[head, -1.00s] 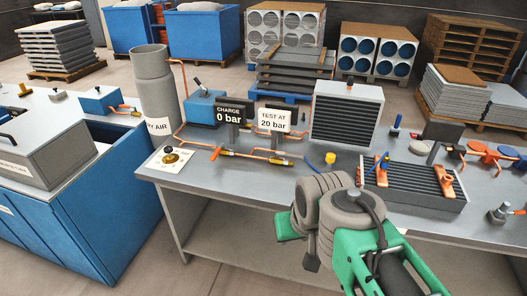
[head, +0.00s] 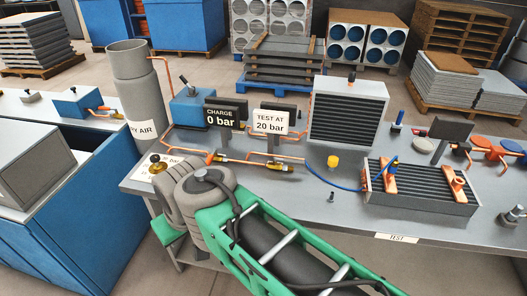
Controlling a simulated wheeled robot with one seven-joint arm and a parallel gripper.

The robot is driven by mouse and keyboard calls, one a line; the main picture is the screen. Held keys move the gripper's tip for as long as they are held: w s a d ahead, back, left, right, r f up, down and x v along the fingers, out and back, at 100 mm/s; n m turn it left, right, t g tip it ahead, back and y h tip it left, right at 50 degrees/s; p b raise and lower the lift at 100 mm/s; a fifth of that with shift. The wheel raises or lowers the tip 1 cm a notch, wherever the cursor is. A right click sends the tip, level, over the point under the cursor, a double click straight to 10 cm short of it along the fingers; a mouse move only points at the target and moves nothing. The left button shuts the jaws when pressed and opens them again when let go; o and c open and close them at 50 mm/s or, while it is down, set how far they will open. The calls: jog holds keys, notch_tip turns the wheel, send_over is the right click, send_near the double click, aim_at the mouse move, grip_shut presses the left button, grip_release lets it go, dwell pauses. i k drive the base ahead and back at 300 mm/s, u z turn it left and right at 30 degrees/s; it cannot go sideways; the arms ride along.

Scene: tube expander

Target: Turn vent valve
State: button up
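No valve carries a readable "vent" label, so I cannot tell which one is the vent valve. A brass and black knob (head: 156,160) stands on a white labelled plate (head: 137,169) at the bench's left front corner; my arm partly covers this plate. The end of my arm, carrying my gripper (head: 168,232), is at the bench's left front edge, close to the plate. Its fingers are not clearly visible, and I cannot see whether it touches anything.
Signs read "CHARGE 0 bar" (head: 223,117) and "TEST AT 20 bar" (head: 271,122). A grey cylinder (head: 135,90) stands at the bench's back left. A finned coil (head: 420,190) with orange clamps lies at right, with a blue hose (head: 325,180). A blue cabinet (head: 85,210) stands left.

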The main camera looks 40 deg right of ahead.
aim_at(299, 162)
jog(key=z, duration=0.2)
jog(key=i, duration=0.7)
jog(key=z, duration=0.9)
jog(key=i, duration=0.3)
jog(key=z, duration=0.25)
